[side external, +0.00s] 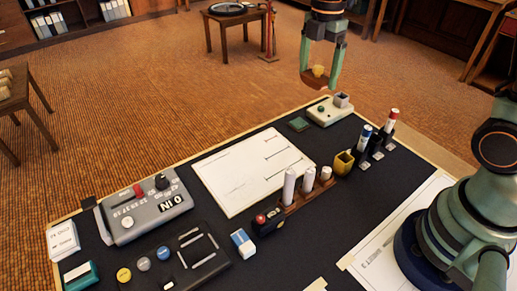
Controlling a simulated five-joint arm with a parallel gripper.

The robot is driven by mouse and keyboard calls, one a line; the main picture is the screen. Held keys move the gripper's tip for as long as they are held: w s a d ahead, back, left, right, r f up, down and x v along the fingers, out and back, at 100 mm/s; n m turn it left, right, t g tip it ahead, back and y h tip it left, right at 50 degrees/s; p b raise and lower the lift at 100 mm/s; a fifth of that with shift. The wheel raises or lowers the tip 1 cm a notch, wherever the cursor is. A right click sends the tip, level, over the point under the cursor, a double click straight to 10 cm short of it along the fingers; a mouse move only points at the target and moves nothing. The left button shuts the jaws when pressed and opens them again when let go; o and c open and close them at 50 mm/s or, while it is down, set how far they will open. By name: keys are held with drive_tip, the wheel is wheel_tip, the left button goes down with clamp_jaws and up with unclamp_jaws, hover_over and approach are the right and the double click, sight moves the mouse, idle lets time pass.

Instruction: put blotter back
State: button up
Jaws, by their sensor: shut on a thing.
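My gripper (319,83) is raised in the air at the top of the side view, beyond the far edge of the dark work mat. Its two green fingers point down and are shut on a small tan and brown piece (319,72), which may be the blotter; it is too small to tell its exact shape. A small flat dark green square (299,124) lies on the mat below and left of the gripper.
A white drawing sheet (235,178) lies mid-mat. White cylinders in a wooden rack (305,192), a yellow cup (343,162) and upright markers (392,122) stand to its right. A grey device (145,210) and a black tray (190,262) are at left.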

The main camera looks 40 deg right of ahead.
sight(320, 146)
drive_tip(key=s+d+f, duration=0.1)
drive_tip(key=f, duration=0.5)
drive_tip(key=d+f, duration=0.1)
drive_tip(key=f, duration=0.5)
drive_tip(key=s+d+f, duration=0.1)
drive_tip(key=f, duration=0.6)
drive_tip(key=shift+s, duration=0.35)
drive_tip(key=o, duration=0.9)
drive_tip(key=shift+c, duration=0.2)
